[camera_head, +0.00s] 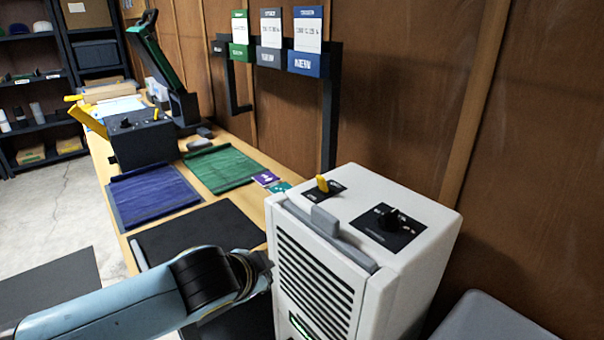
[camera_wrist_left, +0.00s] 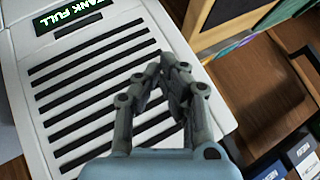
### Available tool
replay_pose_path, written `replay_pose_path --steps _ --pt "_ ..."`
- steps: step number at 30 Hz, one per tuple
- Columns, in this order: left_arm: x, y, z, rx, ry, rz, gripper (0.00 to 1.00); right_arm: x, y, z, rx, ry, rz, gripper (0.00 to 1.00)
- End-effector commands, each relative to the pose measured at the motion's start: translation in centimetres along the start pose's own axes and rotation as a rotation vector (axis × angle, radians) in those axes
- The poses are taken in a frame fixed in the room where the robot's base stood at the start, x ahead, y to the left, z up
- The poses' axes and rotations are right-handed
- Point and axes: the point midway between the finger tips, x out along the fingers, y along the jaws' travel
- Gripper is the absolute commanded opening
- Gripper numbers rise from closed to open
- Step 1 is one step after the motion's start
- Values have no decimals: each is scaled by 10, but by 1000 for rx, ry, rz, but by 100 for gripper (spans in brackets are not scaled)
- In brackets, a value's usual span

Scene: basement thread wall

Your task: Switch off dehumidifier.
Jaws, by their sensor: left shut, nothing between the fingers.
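The white dehumidifier (camera_head: 412,262) stands upright at the bench's near end. A display (camera_wrist_left: 75,14) there reads "TANK FULL". The top controls are hidden in that view.
The wooden bench (camera_head: 262,219) carries a blue mat (camera_head: 155,196), a green mat (camera_head: 222,167) and a black box (camera_head: 140,143) with a yellow lever. Labelled holders (camera_head: 305,62) hang on the wall. A grey bin (camera_head: 490,318) stands right of the dehumidifier. Space above the dehumidifier is clear.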

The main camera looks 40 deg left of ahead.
Motion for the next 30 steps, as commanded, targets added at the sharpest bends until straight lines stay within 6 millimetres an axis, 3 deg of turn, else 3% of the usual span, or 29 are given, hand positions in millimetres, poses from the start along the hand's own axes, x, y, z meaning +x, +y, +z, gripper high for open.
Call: replay_pose_path --steps 1,3,8,12,16,19,21,24,26,30 --pt "-25 -19 -24 -1 28 -23 0 -15 1 -2 0 0 0 40" --pt "-51 -40 -49 -2 64 -56 0 -25 2 -3 0 0 0 40" --pt "-80 -93 -111 117 277 -221 0 -32 2 -3 1 -1 -1 40" --pt "-109 -125 -181 349 569 -381 0 -34 1 -3 1 -2 -2 40" --pt "-154 -123 -244 674 866 -486 0 -39 -3 -3 3 -2 -7 40" --pt "-186 -92 -274 1057 1097 -509 0 -44 -5 -4 4 -2 -10 40" --pt "-194 -62 -273 1403 1212 -471 0 -48 -5 -4 4 -2 -10 40" --pt "-176 -39 -241 1908 1224 -345 0 -53 -4 -5 4 -2 -9 40" --pt "-157 -44 -217 2170 1149 -253 0 -55 -3 -5 4 -1 -8 40" --pt "-119 -87 -174 2586 869 -69 0 -58 -1 -6 3 -1 -6 40"
